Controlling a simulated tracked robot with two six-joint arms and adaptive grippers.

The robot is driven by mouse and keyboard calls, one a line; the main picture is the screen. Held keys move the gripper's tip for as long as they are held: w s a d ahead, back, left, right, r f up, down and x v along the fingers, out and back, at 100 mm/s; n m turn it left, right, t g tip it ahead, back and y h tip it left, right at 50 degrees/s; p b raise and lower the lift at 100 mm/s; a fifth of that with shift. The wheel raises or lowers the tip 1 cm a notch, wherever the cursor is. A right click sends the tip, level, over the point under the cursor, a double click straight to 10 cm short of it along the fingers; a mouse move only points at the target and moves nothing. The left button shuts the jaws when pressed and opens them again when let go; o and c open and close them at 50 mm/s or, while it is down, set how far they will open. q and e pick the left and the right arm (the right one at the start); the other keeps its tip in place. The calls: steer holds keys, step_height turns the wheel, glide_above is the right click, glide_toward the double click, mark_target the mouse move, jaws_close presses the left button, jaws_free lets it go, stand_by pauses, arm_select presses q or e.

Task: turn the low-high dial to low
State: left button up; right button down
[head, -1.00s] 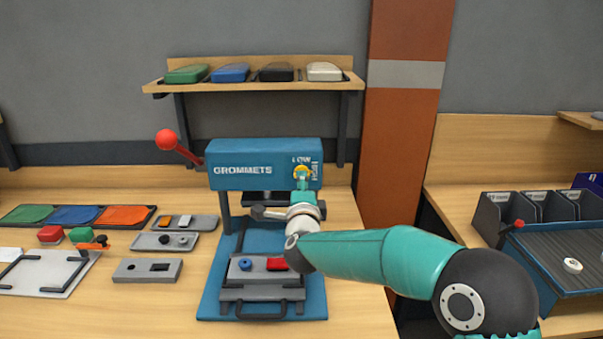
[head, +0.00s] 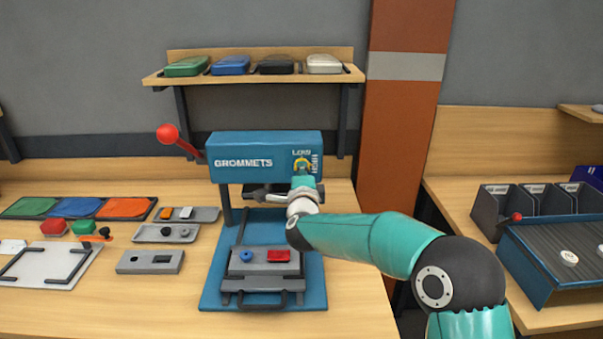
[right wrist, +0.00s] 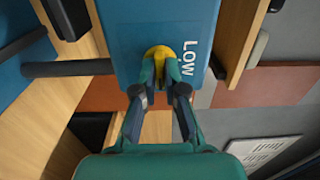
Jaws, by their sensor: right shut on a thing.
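The yellow low-high dial (head: 302,161) is on the front of the blue press marked GROMMETS (head: 230,173), at its right end. In the right wrist view the two fingers (right wrist: 160,72) sit on either side of the dial's yellow ridge (right wrist: 159,53), beside the word LOW. The fingers hide part of the dial, so I cannot tell its exact setting. My left gripper is not in view.
The press has a red-knobbed lever (head: 167,134) at its left. Below my wrist, a grey fixture (head: 262,270) holds blue and red parts. Small trays (head: 170,234) lie on the bench to the left. A shelf (head: 255,83) with several coloured boxes hangs above.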

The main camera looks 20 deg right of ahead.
steer(key=shift+f+n, duration=0.2)
steer(key=shift+n, duration=0.3)
steer(key=n+p, duration=0.1)
steer(key=n, duration=0.7)
steer(key=n+p, duration=0.1)
steer(key=n, duration=0.7)
steer(key=shift+f+n+p, duration=0.2)
steer(key=shift+n+p, duration=0.2)
steer(key=c, duration=1.2)
jaws_free()
steer(key=shift+c, duration=0.2)
steer(key=shift+r, duration=0.2)
steer(key=shift+s, duration=0.1)
